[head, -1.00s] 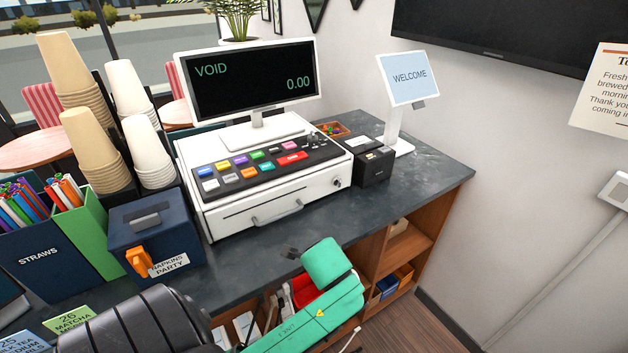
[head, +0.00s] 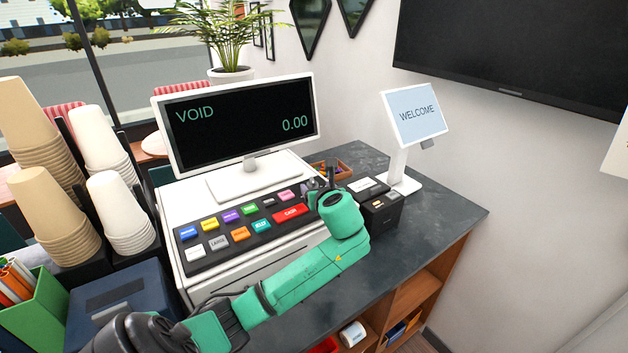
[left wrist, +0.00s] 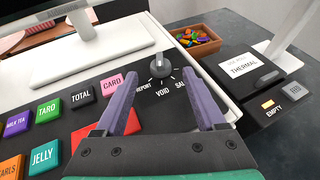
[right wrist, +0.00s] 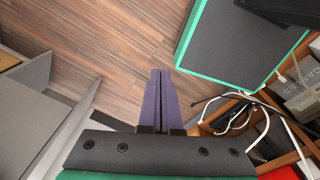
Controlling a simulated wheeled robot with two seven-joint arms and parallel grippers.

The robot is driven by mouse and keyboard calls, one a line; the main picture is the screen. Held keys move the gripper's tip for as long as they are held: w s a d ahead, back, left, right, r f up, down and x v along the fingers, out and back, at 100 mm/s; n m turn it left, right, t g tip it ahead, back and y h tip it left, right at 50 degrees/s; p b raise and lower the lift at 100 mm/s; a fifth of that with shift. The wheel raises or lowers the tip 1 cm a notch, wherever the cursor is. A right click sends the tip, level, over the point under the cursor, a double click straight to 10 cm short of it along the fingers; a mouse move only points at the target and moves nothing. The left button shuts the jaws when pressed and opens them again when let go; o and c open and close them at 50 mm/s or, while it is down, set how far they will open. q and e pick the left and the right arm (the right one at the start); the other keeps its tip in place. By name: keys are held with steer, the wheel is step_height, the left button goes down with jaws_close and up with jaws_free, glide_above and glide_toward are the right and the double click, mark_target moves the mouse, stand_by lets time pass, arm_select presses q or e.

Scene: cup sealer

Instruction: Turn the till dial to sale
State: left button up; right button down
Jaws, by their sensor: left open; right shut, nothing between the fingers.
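The till dial (left wrist: 160,66) is a small grey knob on the black key panel (left wrist: 90,100), ringed by the labels REPORT, VOID and SALE. The till screen (head: 240,120) reads VOID and 0.00. My left gripper (left wrist: 158,76) is open, its purple fingers pointing at the dial from either side of it in the left wrist view; contact cannot be told. In the head view my left gripper (head: 320,186) is over the right end of the panel and largely hides the dial. My right gripper (right wrist: 160,74) is shut and empty, above the floor.
A black thermal printer (left wrist: 250,75) stands right of the till, near a wooden tray of colourful pieces (left wrist: 195,42). The welcome display (head: 416,113) is behind. Cups (head: 122,210) and a napkin box (head: 120,305) stand left. Loose white cables (right wrist: 240,105) hang near my right gripper.

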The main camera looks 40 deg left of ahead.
mark_target(314, 184)
arm_select(q)
steer(key=x, duration=0.6)
steer(key=shift+a+f+p, duration=0.1)
steer(key=shift+f+p, duration=0.1)
steer(key=shift+p, duration=0.1)
steer(key=shift+r, duration=0.1)
steer(key=shift+s+d+r, duration=0.15)
steer(key=shift+s+d, duration=0.1)
steer(key=shift+d, duration=0.1)
steer(key=c, duration=0.4)
steer(key=shift+w+a, duration=0.1)
jaws_close()
arm_select(e)
steer(key=shift+w+a+r, duration=0.25)
steer(key=shift+w+a, duration=0.3)
steer(key=shift+a, duration=0.05)
steer(key=shift+w+a+r, duration=0.25)
steer(key=shift+w+a, duration=0.3)
